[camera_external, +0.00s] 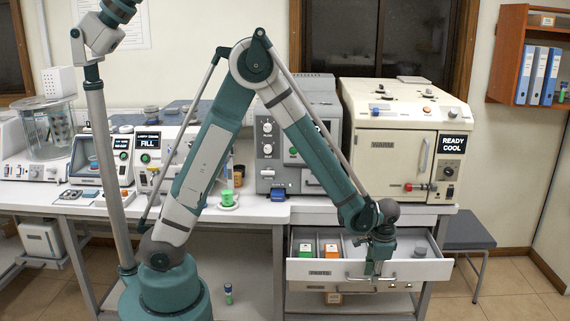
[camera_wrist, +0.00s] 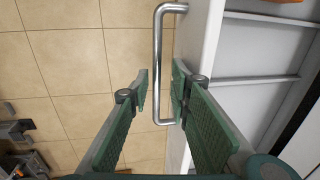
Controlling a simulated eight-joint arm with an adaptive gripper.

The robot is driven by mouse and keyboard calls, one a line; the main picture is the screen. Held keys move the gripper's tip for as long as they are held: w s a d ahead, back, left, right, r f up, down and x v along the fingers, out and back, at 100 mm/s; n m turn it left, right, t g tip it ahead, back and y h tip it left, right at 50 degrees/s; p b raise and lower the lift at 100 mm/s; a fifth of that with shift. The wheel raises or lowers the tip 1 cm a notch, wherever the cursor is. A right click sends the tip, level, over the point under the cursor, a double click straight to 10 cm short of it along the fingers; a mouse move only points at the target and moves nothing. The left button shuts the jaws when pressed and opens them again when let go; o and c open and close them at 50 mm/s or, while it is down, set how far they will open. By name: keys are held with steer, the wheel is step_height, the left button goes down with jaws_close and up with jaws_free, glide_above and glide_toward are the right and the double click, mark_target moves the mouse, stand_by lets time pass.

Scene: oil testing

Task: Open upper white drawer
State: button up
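The upper white drawer (camera_external: 300,268) stands pulled out below the right end of the bench, with its inside showing. My gripper (camera_external: 376,270) is at its front, near the handle. In the wrist view the drawer's white front (camera_wrist: 205,50) runs down beside the metal bar handle (camera_wrist: 158,60). My gripper (camera_wrist: 160,88) is open, with one finger on each side of the bar and a gap on the left. The right finger is between the bar and the drawer front. Whether either finger touches the bar cannot be told.
The open drawer holds a green box (camera_external: 307,249), a red-orange box (camera_external: 331,249) and small jars. Another drawer front lies below it. A dark stool (camera_external: 466,236) stands to the right. Tiled floor (camera_wrist: 70,50) is clear in front of the handle.

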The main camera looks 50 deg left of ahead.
step_height(320, 180, up, 12)
steer(key=s+d, duration=0.1)
steer(key=shift+s+d, duration=0.3)
stand_by(0.6)
steer(key=shift+f, duration=0.1)
stand_by(0.5)
steer(key=s+a+r+n+t+h, duration=0.1)
steer(key=s+a+r+n, duration=0.15)
steer(key=a+r, duration=0.6)
steer(key=s+a+r+n+t+h, duration=0.1)
steer(key=s+a+r+n, duration=0.3)
steer(key=a, duration=0.8)
steer(key=s+a+r+n+t, duration=0.2)
steer(key=s+a+r+t, duration=0.1)
steer(key=s+a, duration=0.9)
steer(key=shift+s+a+r+t, duration=0.3)
steer(key=shift+a+r, duration=0.15)
steer(key=shift+a, duration=0.85)
